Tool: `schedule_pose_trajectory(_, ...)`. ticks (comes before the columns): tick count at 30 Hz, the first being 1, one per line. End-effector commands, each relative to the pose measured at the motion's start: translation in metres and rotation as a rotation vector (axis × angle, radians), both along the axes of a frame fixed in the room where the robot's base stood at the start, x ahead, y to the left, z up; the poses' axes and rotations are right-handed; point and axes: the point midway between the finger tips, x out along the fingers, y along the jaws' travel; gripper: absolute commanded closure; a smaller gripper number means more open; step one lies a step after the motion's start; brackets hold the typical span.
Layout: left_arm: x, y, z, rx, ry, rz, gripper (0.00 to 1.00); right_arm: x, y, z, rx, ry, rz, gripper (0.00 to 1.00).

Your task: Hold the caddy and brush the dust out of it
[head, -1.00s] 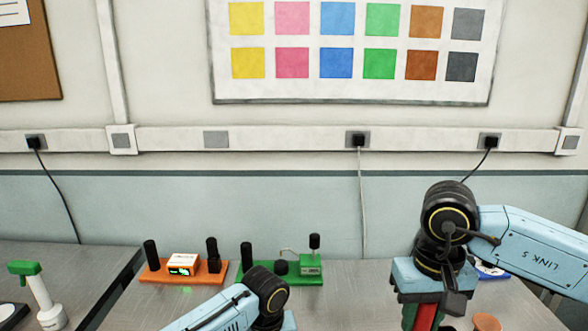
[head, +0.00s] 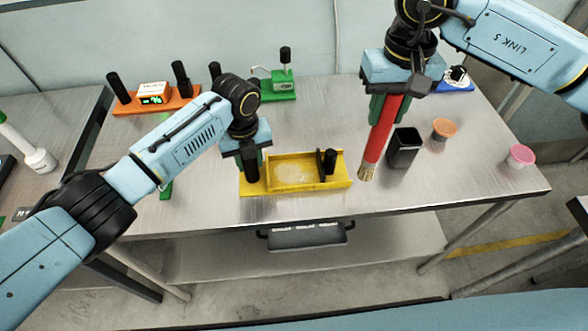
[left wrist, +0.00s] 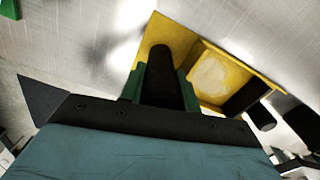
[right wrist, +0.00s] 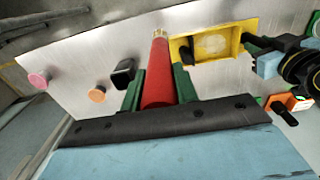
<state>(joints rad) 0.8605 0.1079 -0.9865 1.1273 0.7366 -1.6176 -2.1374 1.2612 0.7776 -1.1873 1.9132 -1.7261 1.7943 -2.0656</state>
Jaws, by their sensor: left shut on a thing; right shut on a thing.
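The yellow caddy (head: 270,188) sits on the metal table near its front edge, with a pale dust patch (head: 294,174) on its floor. It has a black upright post at each end. My left gripper (head: 250,172) is shut on the caddy's left post (left wrist: 161,75). My right gripper (head: 385,100) is shut on a red-handled brush (head: 377,130), held tilted with its pale bristles (head: 366,173) down, just right of the caddy and apart from it. The brush also shows in the right wrist view (right wrist: 158,75).
An orange module (head: 150,101) and a green module (head: 280,90) stand at the back. A dark tray (head: 308,237) shows below the table's front edge.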

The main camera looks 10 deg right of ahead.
Motion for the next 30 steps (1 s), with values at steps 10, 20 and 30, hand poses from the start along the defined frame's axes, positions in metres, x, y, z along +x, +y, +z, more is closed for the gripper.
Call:
schedule_pose_trajectory(10, 0.0, 0.0, 0.001, -0.001, -0.001, 0.0, 1.0, 0.0, 0.0, 0.0, 0.0, 0.0, 0.0, 1.0)
schedule_pose_trajectory(20, 0.0, 0.0, 0.001, -0.001, -0.001, 0.0, 1.0, 0.032, 0.025, 0.005, 0.002, -0.001, -0.02, 1.0)
schedule_pose_trajectory(30, 0.0, 0.0, 0.0, -0.001, -0.001, 0.0, 1.0, 0.098, 0.085, 0.015, 0.0, 0.001, -0.083, 1.0)
